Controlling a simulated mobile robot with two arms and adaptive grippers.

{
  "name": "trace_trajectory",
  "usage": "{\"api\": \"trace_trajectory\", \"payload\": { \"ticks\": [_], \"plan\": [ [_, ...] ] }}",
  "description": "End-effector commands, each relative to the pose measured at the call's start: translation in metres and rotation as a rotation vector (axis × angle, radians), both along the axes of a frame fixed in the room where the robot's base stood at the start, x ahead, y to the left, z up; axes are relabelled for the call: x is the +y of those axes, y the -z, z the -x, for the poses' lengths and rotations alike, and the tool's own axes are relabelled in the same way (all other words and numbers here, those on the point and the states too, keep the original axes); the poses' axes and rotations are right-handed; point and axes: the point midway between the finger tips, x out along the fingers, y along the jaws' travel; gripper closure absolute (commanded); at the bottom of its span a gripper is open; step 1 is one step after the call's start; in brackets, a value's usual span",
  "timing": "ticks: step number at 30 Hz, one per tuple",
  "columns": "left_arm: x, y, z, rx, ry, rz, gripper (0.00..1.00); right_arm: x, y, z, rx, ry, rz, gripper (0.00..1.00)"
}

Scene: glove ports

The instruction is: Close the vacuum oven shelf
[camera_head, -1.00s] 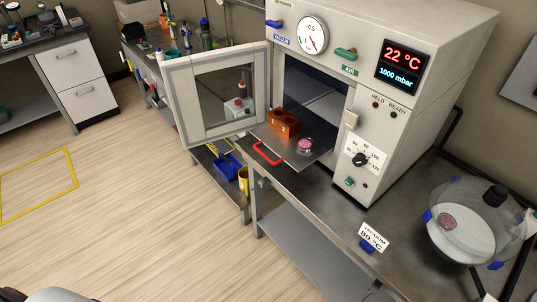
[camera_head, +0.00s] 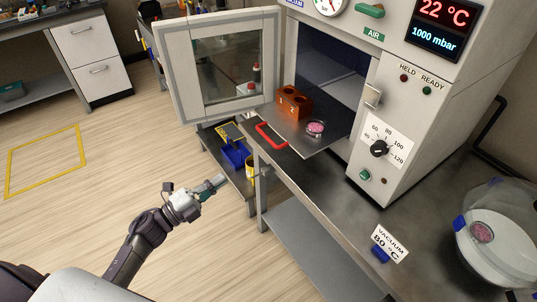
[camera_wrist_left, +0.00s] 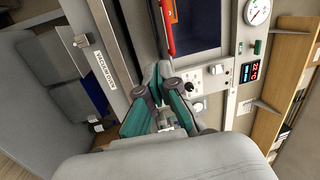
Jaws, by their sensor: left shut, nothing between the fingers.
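The vacuum oven (camera_head: 405,125) stands on the bench with its windowed door (camera_head: 222,72) swung open to the left. Its shelf (camera_head: 325,138) is pulled out through the opening, with a red handle (camera_head: 271,135) at its front edge. On the shelf are an orange-brown block (camera_head: 294,101) and a small dish with pink contents (camera_head: 316,128). My left gripper (camera_head: 218,183) is shut and empty, in front of and below the shelf, apart from the handle. In the left wrist view its teal fingers (camera_wrist_left: 157,75) meet near the red handle (camera_wrist_left: 167,28). My right gripper is out of view.
A "VACUUM 80 °C" sign (camera_head: 388,245) stands on the bench (camera_head: 335,205). A clear domed vessel (camera_head: 500,225) is at the right. A blue container (camera_head: 235,154) and a yellow cup (camera_head: 251,170) are on a lower surface left of the bench. The floor at left is open.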

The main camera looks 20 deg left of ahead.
Motion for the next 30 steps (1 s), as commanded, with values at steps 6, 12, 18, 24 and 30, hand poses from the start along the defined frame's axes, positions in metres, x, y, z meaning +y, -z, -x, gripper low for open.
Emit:
{"api": "trace_trajectory", "payload": {
  "ticks": [6,12,18,24,30],
  "plan": [
    [-0.014,-0.022,-0.004,-0.075,0.051,-0.058,1.00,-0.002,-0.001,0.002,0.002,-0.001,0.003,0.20],
    [-0.036,-0.031,-0.033,-0.072,0.050,-0.053,1.00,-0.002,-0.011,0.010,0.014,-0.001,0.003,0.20],
    [-0.062,-0.039,-0.067,-0.071,0.048,-0.052,1.00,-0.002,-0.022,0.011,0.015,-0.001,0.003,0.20],
    [-0.082,-0.044,-0.092,-0.069,0.049,-0.051,1.00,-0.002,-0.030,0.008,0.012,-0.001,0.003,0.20],
    [-0.091,-0.045,-0.103,-0.068,0.049,-0.052,1.00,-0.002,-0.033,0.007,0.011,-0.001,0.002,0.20]
  ]
}}
